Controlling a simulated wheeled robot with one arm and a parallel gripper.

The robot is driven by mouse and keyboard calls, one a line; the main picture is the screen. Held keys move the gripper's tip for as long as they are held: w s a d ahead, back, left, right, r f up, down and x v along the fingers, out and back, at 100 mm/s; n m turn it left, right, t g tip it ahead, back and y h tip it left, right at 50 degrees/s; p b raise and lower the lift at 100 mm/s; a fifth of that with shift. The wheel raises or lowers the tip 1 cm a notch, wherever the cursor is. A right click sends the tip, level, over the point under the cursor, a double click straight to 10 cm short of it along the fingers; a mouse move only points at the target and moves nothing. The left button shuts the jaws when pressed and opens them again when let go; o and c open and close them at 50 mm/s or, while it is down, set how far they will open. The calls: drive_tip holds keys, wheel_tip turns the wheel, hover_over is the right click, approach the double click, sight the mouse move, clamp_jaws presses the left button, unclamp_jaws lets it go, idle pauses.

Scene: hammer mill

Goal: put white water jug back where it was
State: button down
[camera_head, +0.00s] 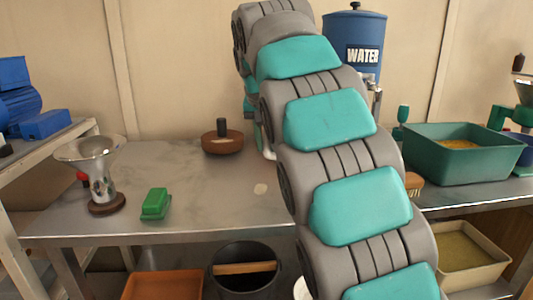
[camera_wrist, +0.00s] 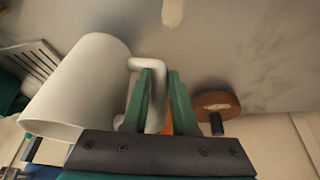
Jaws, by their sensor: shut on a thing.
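The white water jug (camera_wrist: 82,85) fills the left of the wrist view, with its open mouth towards the lower left. My gripper (camera_wrist: 158,80) is shut on the jug's handle (camera_wrist: 150,66), which runs between the two green fingers. In the head view my arm hides the gripper and nearly all of the jug; only a thin white sliver shows beside the arm. Whether the jug touches the table cannot be told.
A blue water dispenser (camera_head: 354,42) stands behind my arm. A brown disc with a dark knob (camera_head: 222,143), a green block (camera_head: 155,203) and a metal funnel (camera_head: 92,160) are on the metal table (camera_head: 215,195). A green basin (camera_head: 462,165) stands right. The table's front middle is mostly clear.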

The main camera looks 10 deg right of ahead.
sight(267, 156)
drive_tip(key=shift+f, duration=1.5)
drive_tip(key=c, duration=0.7)
unclamp_jaws()
drive_tip(key=shift+f, duration=0.1)
drive_tip(key=p+v, duration=0.3)
drive_tip(key=v, duration=0.9)
